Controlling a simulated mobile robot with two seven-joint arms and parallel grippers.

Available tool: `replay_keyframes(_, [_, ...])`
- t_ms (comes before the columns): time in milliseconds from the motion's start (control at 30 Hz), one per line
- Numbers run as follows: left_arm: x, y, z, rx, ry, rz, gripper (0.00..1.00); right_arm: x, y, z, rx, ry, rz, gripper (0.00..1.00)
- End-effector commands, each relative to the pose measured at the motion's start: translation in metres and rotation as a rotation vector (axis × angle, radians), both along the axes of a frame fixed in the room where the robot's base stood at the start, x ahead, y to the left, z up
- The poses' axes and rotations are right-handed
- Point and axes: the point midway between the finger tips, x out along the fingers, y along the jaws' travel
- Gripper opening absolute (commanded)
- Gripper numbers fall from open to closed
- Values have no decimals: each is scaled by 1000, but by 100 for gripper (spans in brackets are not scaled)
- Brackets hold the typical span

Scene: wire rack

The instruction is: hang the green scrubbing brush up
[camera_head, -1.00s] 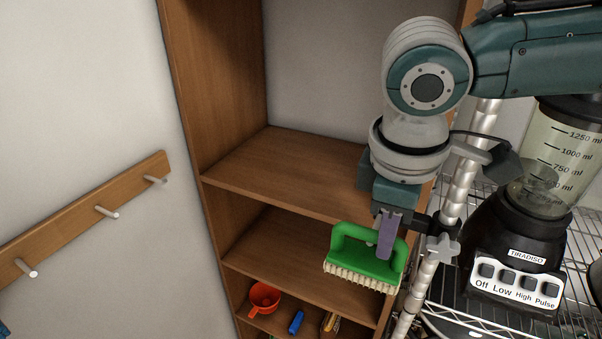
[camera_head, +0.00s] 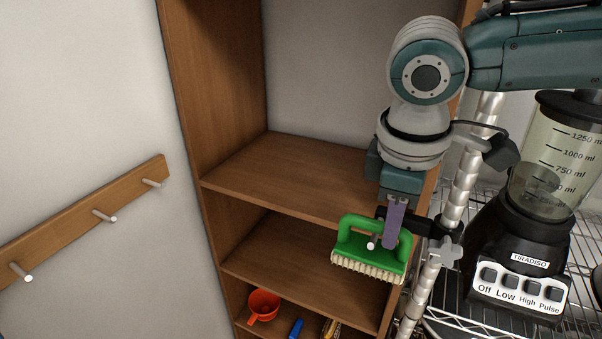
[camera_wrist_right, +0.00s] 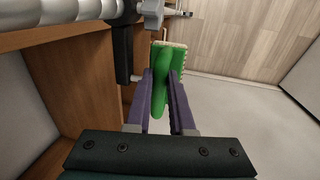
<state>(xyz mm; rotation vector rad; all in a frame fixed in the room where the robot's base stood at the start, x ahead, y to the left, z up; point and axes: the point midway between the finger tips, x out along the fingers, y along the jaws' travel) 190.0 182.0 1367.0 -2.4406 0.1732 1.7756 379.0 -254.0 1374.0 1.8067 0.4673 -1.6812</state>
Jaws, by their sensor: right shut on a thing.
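The green scrubbing brush (camera_head: 388,265), with pale bristles facing down, is held by my right gripper (camera_head: 390,245). The purple fingers are shut on the right part of its handle. The wrist view also shows the brush (camera_wrist_right: 166,82) between the two fingers (camera_wrist_right: 162,105). A short pale peg (camera_head: 371,245) shows its tip in the handle's opening, and the handle's top bar hides its root. The peg appears to pass through the opening; whether it bears the brush I cannot tell. A black bracket (camera_wrist_right: 122,62) sits beside the brush. My left gripper is not in view.
The metal rack post (camera_head: 463,192) stands right of the brush, with a blender (camera_head: 515,250) on the wire shelf. A wooden shelf unit (camera_head: 290,175) stands behind, holding a red cup (camera_head: 264,304) low down. A wooden peg rail (camera_head: 85,215) is on the left wall.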

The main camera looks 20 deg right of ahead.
Motion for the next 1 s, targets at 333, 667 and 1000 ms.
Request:
replay_keyframes(333, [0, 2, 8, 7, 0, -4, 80, 0, 1, 0, 0, 0, 0, 0])
replay_keyframes(667, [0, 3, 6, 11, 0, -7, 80, 1, -1, -2, 0, 0, -1, 0])
replay_keyframes(1000, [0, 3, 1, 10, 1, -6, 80, 6, -7, -7, 0, 0, 0, 0])
